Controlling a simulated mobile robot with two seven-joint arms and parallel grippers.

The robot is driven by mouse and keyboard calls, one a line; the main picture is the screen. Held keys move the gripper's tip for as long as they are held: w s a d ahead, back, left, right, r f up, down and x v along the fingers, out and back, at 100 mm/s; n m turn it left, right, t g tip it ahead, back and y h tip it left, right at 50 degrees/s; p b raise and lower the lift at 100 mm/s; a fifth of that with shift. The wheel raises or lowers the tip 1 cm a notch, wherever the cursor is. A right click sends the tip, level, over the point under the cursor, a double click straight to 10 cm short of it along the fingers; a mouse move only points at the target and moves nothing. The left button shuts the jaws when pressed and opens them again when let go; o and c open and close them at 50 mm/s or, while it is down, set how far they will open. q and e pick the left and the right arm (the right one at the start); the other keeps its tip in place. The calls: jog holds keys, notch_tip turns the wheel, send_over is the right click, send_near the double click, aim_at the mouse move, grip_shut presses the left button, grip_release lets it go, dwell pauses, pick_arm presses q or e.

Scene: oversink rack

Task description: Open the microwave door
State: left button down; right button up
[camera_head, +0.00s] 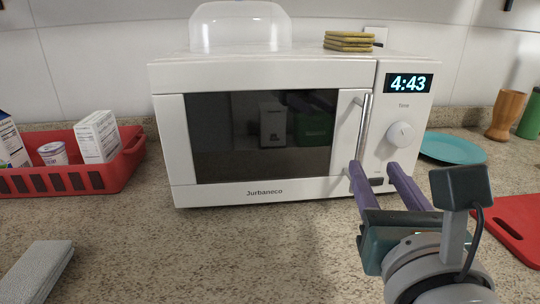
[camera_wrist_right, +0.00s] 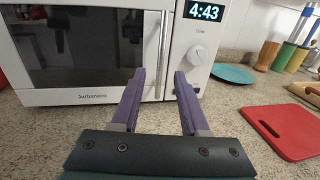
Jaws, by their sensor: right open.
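The white microwave (camera_head: 240,193) stands on the counter with its door shut. The door has a dark window (camera_head: 265,135) and a vertical silver handle (camera_head: 364,125) at its right edge. My right gripper (camera_head: 372,170) is open and empty, in front of the lower end of the handle and the control panel. In the right wrist view the microwave (camera_wrist_right: 85,96) fills the upper left. There the handle (camera_wrist_right: 162,55) rises just beyond and between the purple fingers of the gripper (camera_wrist_right: 160,78), nearer the left one. Whether a finger touches the handle I cannot tell. My left gripper is not in view.
A red basket (camera_head: 70,180) with cartons and a cup stands at the left. A clear container (camera_head: 240,47) and stacked sponge-like slabs (camera_head: 348,46) sit on the microwave. A teal plate (camera_head: 453,147) and a red board (camera_head: 518,212) lie at the right. The front counter is mostly clear.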

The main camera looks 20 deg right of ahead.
aim_at(363, 143)
jog(key=x, duration=1)
jog(key=shift+s+p, duration=0.1)
jog(key=shift+p, duration=0.2)
grip_shut()
dwell(0.9)
